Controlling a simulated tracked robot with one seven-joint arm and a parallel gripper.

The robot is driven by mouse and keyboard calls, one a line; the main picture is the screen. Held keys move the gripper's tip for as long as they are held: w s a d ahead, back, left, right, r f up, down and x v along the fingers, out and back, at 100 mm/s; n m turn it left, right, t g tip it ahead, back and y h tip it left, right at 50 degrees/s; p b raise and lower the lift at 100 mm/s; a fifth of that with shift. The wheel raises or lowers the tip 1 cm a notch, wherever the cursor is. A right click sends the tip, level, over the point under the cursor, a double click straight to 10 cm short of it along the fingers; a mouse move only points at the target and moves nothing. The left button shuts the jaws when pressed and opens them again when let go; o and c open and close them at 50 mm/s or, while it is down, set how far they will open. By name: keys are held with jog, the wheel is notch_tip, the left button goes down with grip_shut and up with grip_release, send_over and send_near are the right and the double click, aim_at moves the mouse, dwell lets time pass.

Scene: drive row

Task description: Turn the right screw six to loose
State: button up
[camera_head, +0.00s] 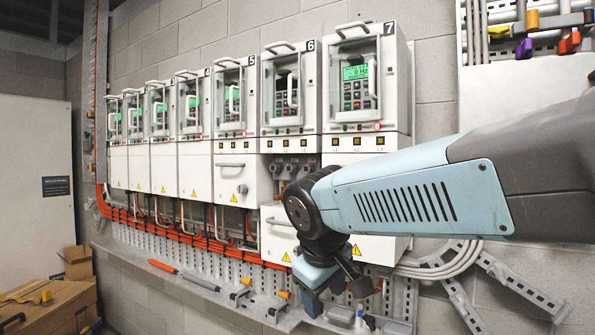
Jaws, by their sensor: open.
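Drive six (290,95) is a white unit with a "6" on top, a small window and a handle. Under it is an open dark bay with several grey round terminals (291,167). Its right part is close to my arm's wrist, and I cannot make out which fitting is the right screw, or whether it is loose. A white cover (278,236) with a handle and a warning triangle sits lower, below the bay. My gripper (359,304) is low in front of the wall, below the bay and apart from it, pointing down, open and seemingly empty.
Drive seven (358,85) stands right of six with a lit green screen; several more drives run left. A grey ledge (215,292) below carries an orange-grey tool (163,266) and small clamps. Orange cables (190,238) run beneath the drives. A cardboard box (50,305) stands lower left.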

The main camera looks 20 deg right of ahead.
jog(key=w+d+r+n+h, duration=0.4)
jog(key=w+r+n+h, duration=0.2)
jog(key=w+r, duration=0.3)
jog(key=n+t+h, duration=0.5)
jog(key=n+h, duration=0.1)
send_near(307, 169)
jog(key=x, duration=0.8)
jog(key=shift+w+d, duration=0.15)
jog(key=shift+d, duration=0.25)
jog(key=shift+c, duration=0.5)
jog(key=c, duration=0.8)
jog(key=shift+m, duration=0.6)
jog(key=o, duration=0.9)
